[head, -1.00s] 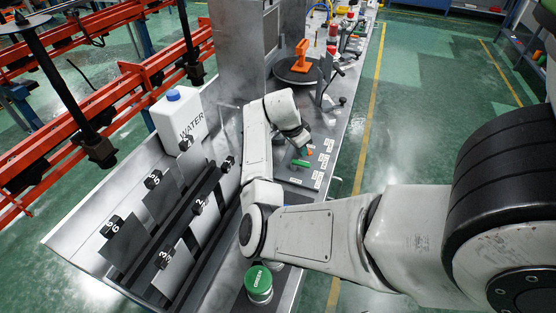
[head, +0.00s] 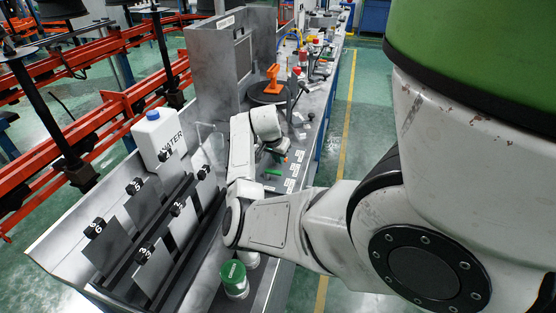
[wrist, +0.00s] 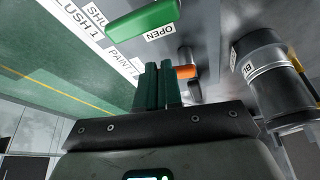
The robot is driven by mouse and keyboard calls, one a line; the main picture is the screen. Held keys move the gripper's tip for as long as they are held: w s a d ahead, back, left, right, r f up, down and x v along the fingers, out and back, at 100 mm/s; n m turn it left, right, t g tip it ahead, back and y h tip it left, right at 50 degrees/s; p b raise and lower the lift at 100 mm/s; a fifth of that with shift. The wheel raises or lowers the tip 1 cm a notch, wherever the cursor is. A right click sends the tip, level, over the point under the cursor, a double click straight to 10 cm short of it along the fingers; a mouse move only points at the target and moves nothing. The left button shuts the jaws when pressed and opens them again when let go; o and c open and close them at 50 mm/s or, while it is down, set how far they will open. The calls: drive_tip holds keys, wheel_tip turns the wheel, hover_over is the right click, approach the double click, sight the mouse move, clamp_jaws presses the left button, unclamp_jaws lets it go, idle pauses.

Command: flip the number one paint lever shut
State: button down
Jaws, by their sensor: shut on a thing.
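In the wrist view my gripper (wrist: 160,85) points away from the camera with its two dark green fingers close together. An orange lever handle (wrist: 187,71) shows just past the right finger; the rest of it and the grip itself are hidden behind the fingers. White labels reading "PAINT 1" (wrist: 123,67) and "OPEN" (wrist: 160,32) lie close by. A green lever handle (wrist: 155,20) is just beyond, apart from the fingers.
A dark labelled cylinder (wrist: 262,65) stands close on the right in the wrist view. In the head view, a green-lidded jar (head: 233,275) stands at the front of the bench, a white water jug (head: 158,138) at the left, and an orange fixture (head: 271,80) farther back.

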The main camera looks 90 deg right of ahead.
drive_tip(key=shift+w+d+f, duration=0.1)
drive_tip(key=shift+w+d, duration=0.3)
drive_tip(key=shift+w+r, duration=0.15)
drive_tip(key=shift+r, duration=0.25)
drive_tip(key=b+v, duration=0.1)
drive_tip(key=v, duration=0.9)
drive_tip(key=shift+s, duration=0.25)
drive_tip(key=shift+a, duration=0.1)
